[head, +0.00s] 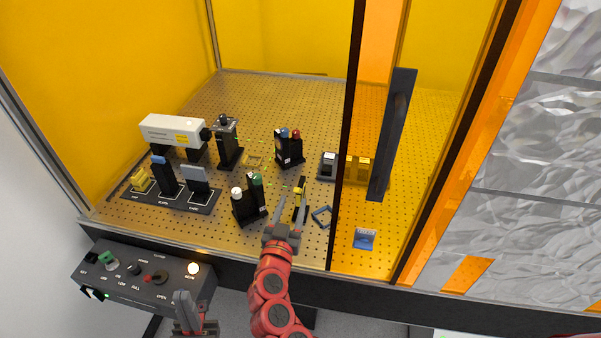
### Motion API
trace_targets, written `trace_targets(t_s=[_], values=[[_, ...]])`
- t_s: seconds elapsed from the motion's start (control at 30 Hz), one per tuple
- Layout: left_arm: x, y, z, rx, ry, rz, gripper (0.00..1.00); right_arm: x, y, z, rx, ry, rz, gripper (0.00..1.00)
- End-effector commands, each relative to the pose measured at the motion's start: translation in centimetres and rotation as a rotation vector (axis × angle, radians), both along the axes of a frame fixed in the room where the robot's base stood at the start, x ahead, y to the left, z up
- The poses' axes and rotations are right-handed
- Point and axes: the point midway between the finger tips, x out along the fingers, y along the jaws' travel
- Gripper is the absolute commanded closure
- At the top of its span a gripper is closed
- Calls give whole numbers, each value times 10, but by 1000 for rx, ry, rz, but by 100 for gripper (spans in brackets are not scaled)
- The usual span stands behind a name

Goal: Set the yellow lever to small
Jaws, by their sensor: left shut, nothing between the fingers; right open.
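A dark upright part with a yellow top (300,184) stands on the perforated bench near the middle. A separate low yellow piece (141,180) sits at the left end of a dark labelled base. I cannot tell for certain which is the yellow lever, and no "small" mark is readable. My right gripper (290,205) is open inside the enclosure, its fingers pointing to the back, right by the yellow-topped part. I cannot tell whether they touch. My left gripper (183,298) is shut and empty, low in front of the control box.
The dark base (203,208) also holds blue-topped and grey parts. Black mounts with green and white knobs (249,203) stand left of my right gripper. A blue frame (322,216) lies to its right. The control box (140,275) is outside. An orange panel with a dark handle (392,135) stands right.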

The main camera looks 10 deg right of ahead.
Motion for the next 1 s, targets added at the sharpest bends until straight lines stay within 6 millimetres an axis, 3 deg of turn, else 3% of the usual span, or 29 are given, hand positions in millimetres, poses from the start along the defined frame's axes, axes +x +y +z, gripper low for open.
trace_targets(t_s=[0.1, 0.43, 0.6, 0.93, 1.0], values=[[0, 0, 19, 0, 0, 0, 100, 26, -10, 6, -3, 2, -6, 50], [0, 0, 40, 0, 0, 0, 100, 75, -25, 1, -3, 3, -1, 50], [0, 0, 43, 0, 0, 0, 100, 85, -28, 1, 0, 1, -1, 50], [0, 0, 43, 0, 0, 0, 100, 88, -29, -1, 1, 2, 0, 50], [0, 0, 43, 0, 0, 0, 100, 87, -29, -1, 1, 2, 0, 61]])
